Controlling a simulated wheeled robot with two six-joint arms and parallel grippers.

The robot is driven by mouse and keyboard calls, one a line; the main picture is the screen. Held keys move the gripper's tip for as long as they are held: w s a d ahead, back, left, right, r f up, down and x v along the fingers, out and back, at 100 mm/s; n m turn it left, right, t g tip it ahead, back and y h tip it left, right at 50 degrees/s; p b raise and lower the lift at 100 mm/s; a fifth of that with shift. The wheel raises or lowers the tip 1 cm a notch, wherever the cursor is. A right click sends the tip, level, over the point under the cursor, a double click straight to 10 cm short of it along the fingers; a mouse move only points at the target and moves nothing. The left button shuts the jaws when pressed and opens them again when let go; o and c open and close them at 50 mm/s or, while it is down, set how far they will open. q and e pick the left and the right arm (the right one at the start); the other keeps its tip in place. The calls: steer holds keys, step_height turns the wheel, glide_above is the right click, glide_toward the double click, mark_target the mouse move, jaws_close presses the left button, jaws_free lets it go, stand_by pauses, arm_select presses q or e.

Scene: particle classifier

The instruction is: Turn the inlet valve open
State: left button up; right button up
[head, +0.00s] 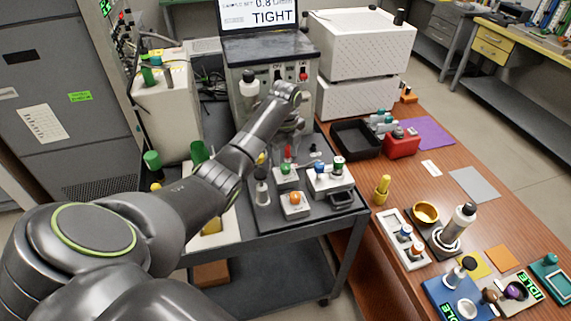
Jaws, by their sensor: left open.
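My left arm reaches across from the lower left. Its open gripper (291,127) points down over the dark cart top, just in front of the grey device with a screen (258,92). Below it stand small light blocks with coloured knobs: one with a red upright part and green knob (286,174), one with blue and green knobs (330,178), and one with an orange knob (295,204). I cannot tell which part is the inlet valve. The fingertips are small and partly hidden by my wrist, and I see no held object. My right gripper is out of view.
The screen (261,14) reads "TIGHT". White boxes (364,45) are stacked behind right. A wooden table (440,185) on the right carries a black tray (355,138), a red box (401,142), a yellow bottle (382,190) and small instruments. A grey cabinet (62,95) stands left.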

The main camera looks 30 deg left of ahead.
mark_target(286, 166)
arm_select(q)
step_height(286, 166, down, 4)
steer(key=shift+r, duration=0.1)
steer(key=shift+f, duration=0.35)
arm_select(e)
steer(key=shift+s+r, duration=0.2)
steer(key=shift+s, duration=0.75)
arm_select(q)
steer(key=shift+c, duration=0.2)
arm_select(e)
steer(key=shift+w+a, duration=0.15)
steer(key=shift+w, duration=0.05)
arm_select(q)
steer(key=c, duration=0.9)
